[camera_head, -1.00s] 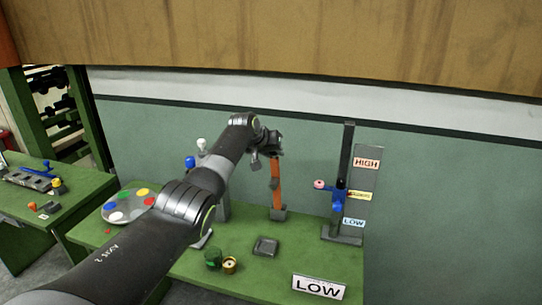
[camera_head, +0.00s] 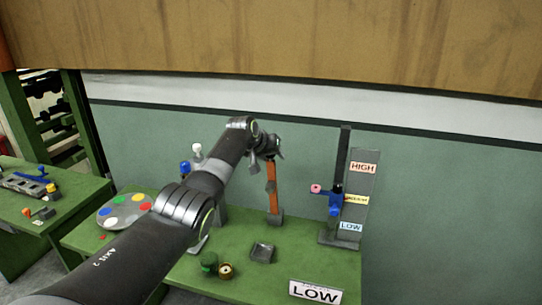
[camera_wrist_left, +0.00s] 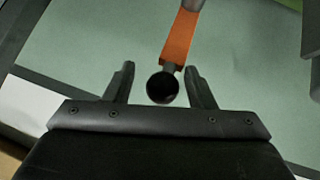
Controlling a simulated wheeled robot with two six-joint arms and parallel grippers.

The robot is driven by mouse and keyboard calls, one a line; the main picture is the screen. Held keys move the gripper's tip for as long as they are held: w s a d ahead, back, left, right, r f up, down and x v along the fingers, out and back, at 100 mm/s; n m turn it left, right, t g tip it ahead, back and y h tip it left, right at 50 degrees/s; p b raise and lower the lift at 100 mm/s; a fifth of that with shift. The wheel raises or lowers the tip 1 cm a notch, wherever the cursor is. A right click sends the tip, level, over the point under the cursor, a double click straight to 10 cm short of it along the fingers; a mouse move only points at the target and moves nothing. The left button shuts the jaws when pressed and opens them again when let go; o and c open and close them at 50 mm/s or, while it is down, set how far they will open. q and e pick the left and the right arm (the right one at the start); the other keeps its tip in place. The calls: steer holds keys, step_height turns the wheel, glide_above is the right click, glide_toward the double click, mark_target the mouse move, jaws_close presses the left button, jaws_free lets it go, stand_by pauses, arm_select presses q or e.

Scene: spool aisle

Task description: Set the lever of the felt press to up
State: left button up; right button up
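An orange lever arm (camera_head: 273,187) stands roughly upright from a grey base (camera_head: 274,218) on the green table. No label shows whether this is the felt press. My left gripper (camera_head: 266,150) is at its top end. In the left wrist view, the orange arm (camera_wrist_left: 180,40) comes down to a round black knob (camera_wrist_left: 162,87). The knob appears between the open fingers of my left gripper (camera_wrist_left: 160,88), nearer the right finger, with a gap on the left. In the head view my gripper hides the knob. My right gripper is not in view.
A slider stand (camera_head: 341,180) with HIGH and LOW labels and a blue carriage is to the right. A colour-dotted disc (camera_head: 124,211), blue and white knobs (camera_head: 197,150), a small grey tray (camera_head: 262,252) and a LOW sign (camera_head: 315,292) share the table.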

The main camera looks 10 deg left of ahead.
arm_select(q)
steer(key=shift+a, duration=0.2)
steer(key=shift+s+r, duration=0.15)
steer(key=b+v, duration=0.5)
steer(key=v, duration=1.2)
